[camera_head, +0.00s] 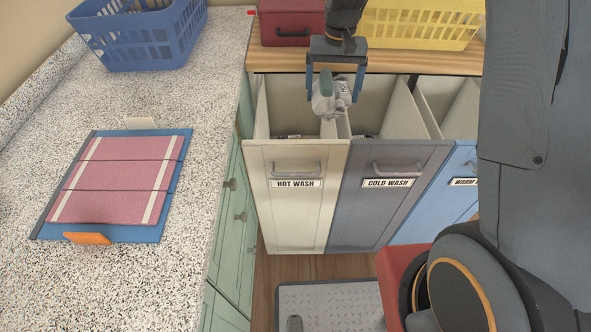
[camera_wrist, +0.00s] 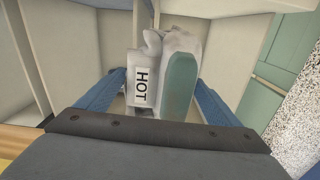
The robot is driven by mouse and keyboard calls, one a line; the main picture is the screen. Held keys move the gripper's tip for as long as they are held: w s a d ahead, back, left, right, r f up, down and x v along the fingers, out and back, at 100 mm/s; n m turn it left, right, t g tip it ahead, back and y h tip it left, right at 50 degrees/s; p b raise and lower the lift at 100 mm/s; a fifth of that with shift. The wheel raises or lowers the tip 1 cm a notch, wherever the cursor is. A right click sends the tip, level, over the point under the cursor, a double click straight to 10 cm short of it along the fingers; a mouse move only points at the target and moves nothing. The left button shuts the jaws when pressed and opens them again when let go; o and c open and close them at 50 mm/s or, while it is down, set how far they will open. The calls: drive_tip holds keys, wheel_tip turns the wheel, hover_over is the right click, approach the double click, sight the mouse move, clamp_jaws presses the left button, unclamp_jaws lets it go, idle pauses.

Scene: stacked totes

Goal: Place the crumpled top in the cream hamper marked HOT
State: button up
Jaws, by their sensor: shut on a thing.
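The crumpled top (camera_head: 330,106) is a pale grey bundle with a teal panel. In the wrist view the top (camera_wrist: 186,42) shows a white label reading HOT. My gripper (camera_head: 334,92) is shut on the top and hangs fingers-down over the hampers; it also shows in the wrist view (camera_wrist: 162,80). The cream hamper marked HOT WASH (camera_head: 296,218) is tilted open below it. The top is over the right part of that hamper's opening, near its right wall. I cannot tell whether its lower end is below the rim.
The grey COLD WASH hamper (camera_head: 379,218) stands open to the right, then the blue WARM hamper (camera_head: 446,203). Behind are a red box (camera_head: 291,22) and a yellow basket (camera_head: 420,22). The left counter holds a blue basket (camera_head: 140,45) and a pink-and-blue folding board (camera_head: 115,180).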

drive_tip(key=a+f+n+b, duration=0.3)
drive_tip(key=a+f, duration=0.4)
drive_tip(key=f, duration=0.1)
drive_tip(key=a+f+n+b, duration=0.1)
drive_tip(key=f+n, duration=0.4)
drive_tip(key=f, duration=0.5)
drive_tip(key=a+f+n+b, duration=0.1)
drive_tip(key=f+n+b, duration=0.2)
drive_tip(key=f, duration=0.8)
drive_tip(key=s+a+f+n+b, duration=0.1)
drive_tip(key=f+n+b, duration=0.1)
drive_tip(key=f+n, duration=0.5)
drive_tip(key=shift+a+f+n, duration=0.15)
drive_tip(key=shift+f, duration=0.85)
drive_tip(key=shift+a+f+n, duration=0.15)
drive_tip(key=shift+f, duration=0.8)
drive_tip(key=shift+f, duration=0.1)
drive_tip(key=shift+f, duration=0.1)
drive_tip(key=o, duration=1)
wheel_tip(320, 180, up, 12)
drive_tip(key=shift+r, duration=0.2)
